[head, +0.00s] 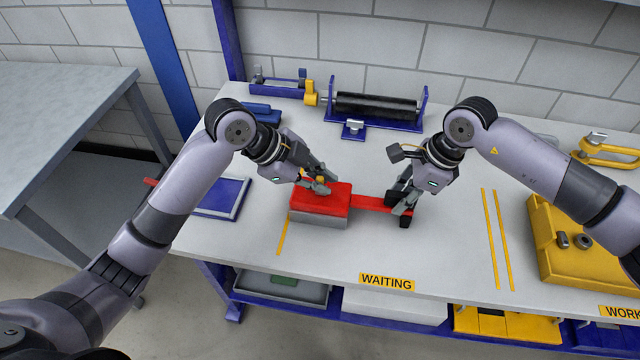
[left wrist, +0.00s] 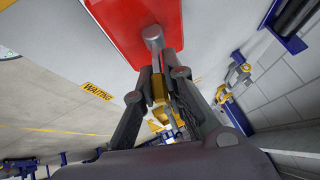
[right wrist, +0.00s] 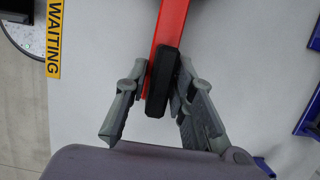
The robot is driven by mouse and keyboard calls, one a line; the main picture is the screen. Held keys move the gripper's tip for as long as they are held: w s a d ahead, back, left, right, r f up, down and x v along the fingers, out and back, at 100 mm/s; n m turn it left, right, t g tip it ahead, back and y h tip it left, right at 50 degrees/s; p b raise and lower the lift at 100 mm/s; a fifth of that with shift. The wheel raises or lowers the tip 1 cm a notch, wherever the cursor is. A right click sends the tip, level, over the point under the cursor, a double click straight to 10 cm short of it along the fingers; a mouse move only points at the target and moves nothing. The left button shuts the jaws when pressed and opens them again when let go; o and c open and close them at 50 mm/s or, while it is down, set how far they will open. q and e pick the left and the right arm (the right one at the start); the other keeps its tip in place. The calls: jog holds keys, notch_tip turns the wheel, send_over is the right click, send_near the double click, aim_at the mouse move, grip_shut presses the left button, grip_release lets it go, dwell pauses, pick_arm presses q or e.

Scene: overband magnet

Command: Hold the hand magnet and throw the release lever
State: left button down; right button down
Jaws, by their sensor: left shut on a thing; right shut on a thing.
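The hand magnet is a red block on a grey base (head: 318,202), lying on the bench, with a red bar and a black grip (head: 405,221) to its right. My right gripper (head: 402,203) is shut on the black grip; the right wrist view shows the grip (right wrist: 162,82) between its fingers. My left gripper (head: 318,187) is at the block's top, shut on a small part there, seemingly the release lever, mostly hidden by the fingers. The left wrist view shows the red top (left wrist: 130,25) beyond the fingertips.
A black roller in a blue frame (head: 377,104) stands at the back. A yellow tray (head: 560,275) is at the right, beyond two yellow lines. A blue-edged plate (head: 222,197) lies left of the magnet. The bench before the WAITING label (head: 387,283) is clear.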

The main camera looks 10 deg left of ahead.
pick_arm(q)
jog(key=shift+w, duration=0.1)
pick_arm(e)
jog(key=shift+d+f, duration=0.1)
pick_arm(q)
jog(key=shift+w+a+n+g, duration=0.1)
jog(key=shift+w+n+g, duration=0.25)
jog(key=shift+g, duration=0.45)
jog(key=shift+w+r+g, duration=0.1)
jog(key=shift+w+g, duration=0.3)
jog(key=shift+g, duration=0.4)
jog(key=shift+n, duration=0.25)
